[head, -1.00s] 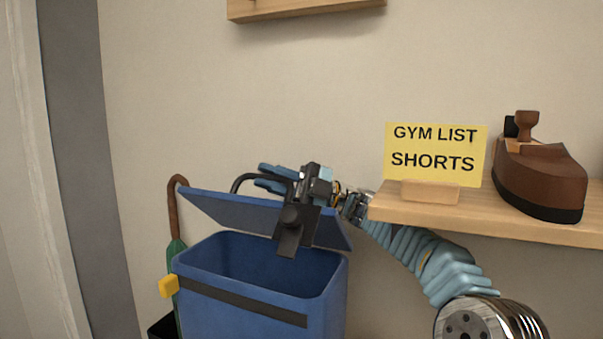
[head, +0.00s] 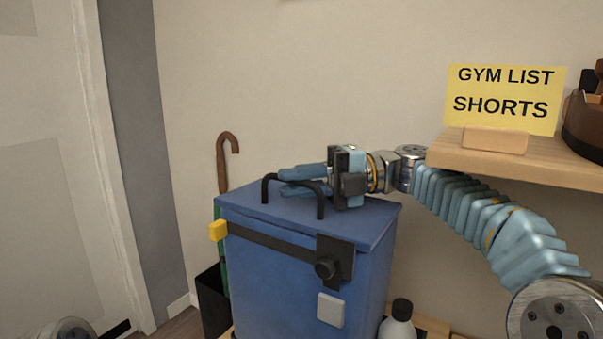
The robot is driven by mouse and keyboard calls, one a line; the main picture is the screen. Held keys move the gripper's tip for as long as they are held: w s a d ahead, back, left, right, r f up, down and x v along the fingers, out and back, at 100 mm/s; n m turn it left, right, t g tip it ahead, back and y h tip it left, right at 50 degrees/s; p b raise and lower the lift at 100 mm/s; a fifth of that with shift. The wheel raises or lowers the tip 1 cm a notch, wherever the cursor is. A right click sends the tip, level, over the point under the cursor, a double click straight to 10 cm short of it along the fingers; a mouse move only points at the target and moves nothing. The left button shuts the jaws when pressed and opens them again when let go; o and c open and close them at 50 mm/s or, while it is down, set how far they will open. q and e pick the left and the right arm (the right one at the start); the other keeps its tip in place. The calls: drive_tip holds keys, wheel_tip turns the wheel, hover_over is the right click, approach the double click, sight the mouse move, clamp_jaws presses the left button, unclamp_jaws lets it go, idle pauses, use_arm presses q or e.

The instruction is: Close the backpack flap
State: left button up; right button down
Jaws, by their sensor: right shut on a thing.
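The blue backpack (head: 290,285) stands upright like a box below the wall. Its blue flap (head: 370,222) lies flat over the top, and no opening shows. The flap's black tab with a round knob (head: 335,262) hangs down over the front, across the dark strap (head: 262,244). A black handle (head: 271,186) arches over the flap. My right gripper (head: 300,181) comes in from the right, low over the flap, with its blue fingers shut on the handle. My left gripper is not in view.
A wooden shelf (head: 520,165) with a yellow "GYM LIST SHORTS" card (head: 503,95) juts out above my right arm. A brown-handled umbrella (head: 223,160) stands in a black bin (head: 212,300) at left. A bottle (head: 399,322) stands right of the backpack.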

drive_tip(key=shift+f, duration=0.4)
drive_tip(key=c, duration=1.2)
unclamp_jaws()
drive_tip(key=shift+o, duration=0.2)
drive_tip(key=shift+s, duration=0.1)
drive_tip(key=shift+d, duration=0.2)
drive_tip(key=r+p, duration=0.1)
drive_tip(key=p, duration=0.2)
hover_over(375, 206)
drive_tip(key=shift+a, duration=0.25)
drive_tip(key=shift+d, duration=0.3)
